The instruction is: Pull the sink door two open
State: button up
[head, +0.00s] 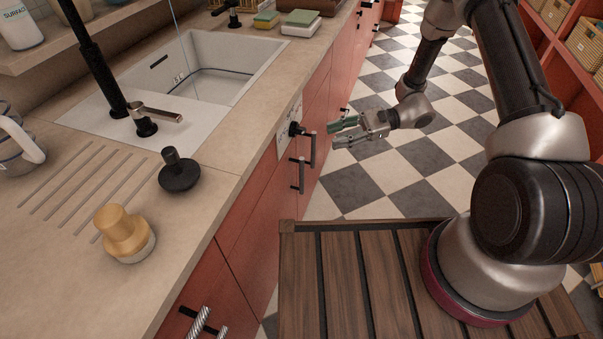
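Red cabinet doors (268,205) are below the sink and look closed. Two dark vertical bar handles are on them: a nearer handle (299,175) and a farther handle (313,150). Which door is the sink door two, I cannot tell. My gripper (333,135) points left toward the cabinet fronts, just right of and slightly above the farther handle in the picture. Its two fingers are apart with nothing visible between them. It appears clear of the handles, but the exact distance is hard to judge.
A white panel with a black knob (295,129) is close to the handles. The sink (205,68), a black tap (100,70), a black plug-like item (178,172) and a wooden-handled brush (122,232) are on the counter. Checkered floor (400,160) is open right of the cabinets.

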notch_tip(320, 180, down, 16)
jog(key=a+m+t+y, duration=0.2)
jog(key=a+m+t, duration=0.1)
jog(key=m+t, duration=0.3)
jog(key=m, duration=0.1)
send_over(302, 189)
jog(key=w, duration=0.1)
jog(key=shift+f, duration=0.5)
grip_shut()
